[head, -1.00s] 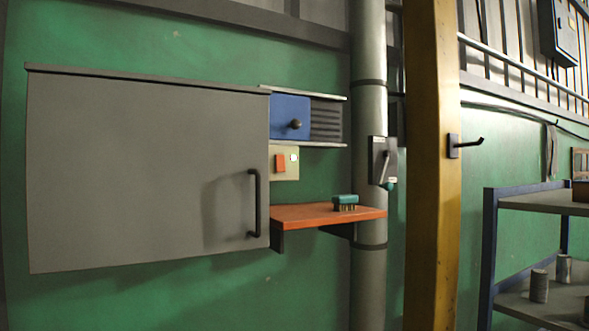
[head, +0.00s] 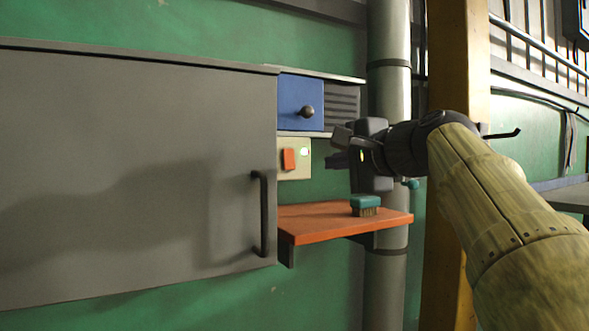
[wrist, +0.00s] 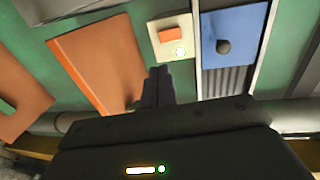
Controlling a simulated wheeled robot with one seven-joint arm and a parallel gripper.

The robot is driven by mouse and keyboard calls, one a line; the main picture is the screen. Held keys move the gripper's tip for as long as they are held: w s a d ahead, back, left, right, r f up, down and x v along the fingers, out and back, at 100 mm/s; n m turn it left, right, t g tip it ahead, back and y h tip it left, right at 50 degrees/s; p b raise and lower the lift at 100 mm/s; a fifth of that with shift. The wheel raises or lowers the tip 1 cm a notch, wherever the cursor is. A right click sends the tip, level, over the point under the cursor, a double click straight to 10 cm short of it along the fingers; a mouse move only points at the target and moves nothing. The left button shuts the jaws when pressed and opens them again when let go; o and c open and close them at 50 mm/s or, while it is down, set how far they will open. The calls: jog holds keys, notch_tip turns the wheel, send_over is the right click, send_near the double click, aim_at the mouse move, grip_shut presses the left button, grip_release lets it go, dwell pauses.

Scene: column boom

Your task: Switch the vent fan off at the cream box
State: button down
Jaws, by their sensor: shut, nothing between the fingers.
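The cream box (head: 294,172) is on the green wall, just right of the large grey door. It carries an orange-red rocker switch (head: 289,159) and a small lamp (head: 304,152) that glows green-white. In the wrist view the cream box (wrist: 158,48) is ahead of my fingers, with the orange switch (wrist: 169,34) and the lit lamp (wrist: 180,52). My gripper (head: 335,148) is shut and empty, to the right of the cream box and apart from it. Its fingers also show in the wrist view (wrist: 158,74).
A blue sliding panel (head: 297,108) with a black knob sits above the cream box beside a louvred vent (head: 342,101). Below is an orange shelf (head: 320,226) holding a teal brush (head: 366,204). A grey door (head: 130,180) with a black handle (head: 262,214) is left. A pipe (head: 388,290) stands right.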

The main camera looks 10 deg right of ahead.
aim_at(292, 170)
jog(key=p+x, duration=0.6)
jog(key=x, duration=0.7)
jog(key=shift+w+a, duration=0.1)
jog(key=shift+f, duration=0.1)
